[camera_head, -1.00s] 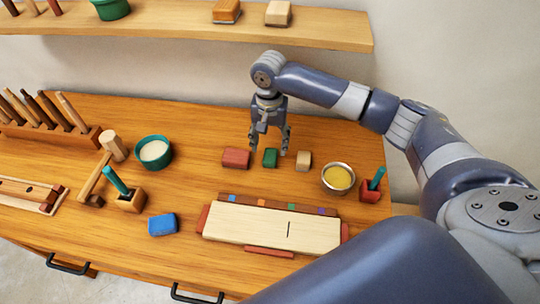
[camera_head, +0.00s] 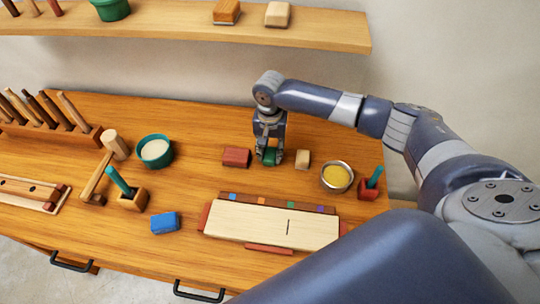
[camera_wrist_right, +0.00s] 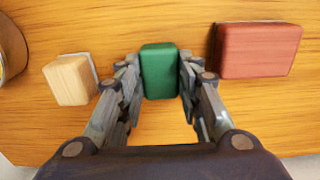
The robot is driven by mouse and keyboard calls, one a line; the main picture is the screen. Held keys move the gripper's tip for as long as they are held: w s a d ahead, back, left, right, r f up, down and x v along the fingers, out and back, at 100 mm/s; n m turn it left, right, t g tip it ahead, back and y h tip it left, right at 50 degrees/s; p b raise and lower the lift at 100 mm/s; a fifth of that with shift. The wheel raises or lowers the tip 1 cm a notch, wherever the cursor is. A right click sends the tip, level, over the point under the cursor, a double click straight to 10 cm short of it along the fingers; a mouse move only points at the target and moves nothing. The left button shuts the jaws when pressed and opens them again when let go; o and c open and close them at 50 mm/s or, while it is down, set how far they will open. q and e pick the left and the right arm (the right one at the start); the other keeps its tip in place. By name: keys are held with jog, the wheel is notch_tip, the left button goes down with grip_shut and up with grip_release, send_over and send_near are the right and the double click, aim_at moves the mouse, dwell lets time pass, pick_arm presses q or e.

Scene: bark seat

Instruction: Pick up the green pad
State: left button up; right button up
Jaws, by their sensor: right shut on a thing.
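The green pad (camera_head: 269,157) is a small block on the wooden workbench, between a red block (camera_head: 236,157) and a tan block (camera_head: 303,159). My right gripper (camera_head: 269,154) reaches down over it from above. In the right wrist view the green pad (camera_wrist_right: 159,71) sits between the two fingers of my right gripper (camera_wrist_right: 159,88), which is shut on it. The pad appears to be still at the bench surface. My left gripper is not in view.
The red block (camera_wrist_right: 257,50) and tan block (camera_wrist_right: 71,80) stand close on either side of the fingers. A bowl of yellow stuff (camera_head: 337,176) stands to the right. A pale board (camera_head: 270,226) lies in front, with a blue block (camera_head: 165,223) to its left.

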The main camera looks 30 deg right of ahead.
aim_at(269, 155)
jog(key=shift+r, duration=0.1)
jog(key=shift+r+b, duration=0.3)
jog(key=shift+r, duration=0.25)
jog(key=shift+s+a+r+b, duration=0.15)
jog(key=shift+a+r+b, duration=0.1)
jog(key=shift+r, duration=0.3)
jog(key=shift+s+a+r+b, duration=0.1)
jog(key=shift+r+b, duration=0.1)
jog(key=shift+r, duration=0.3)
jog(key=s+a, duration=0.3)
jog(key=s+a+r+b, duration=0.1)
jog(key=s+a, duration=0.2)
jog(key=a, duration=0.1)
jog(key=s+a+b, duration=0.1)
jog(key=s+a, duration=0.3)
jog(key=shift+a+r, duration=0.25)
jog(key=shift+r, duration=0.05)
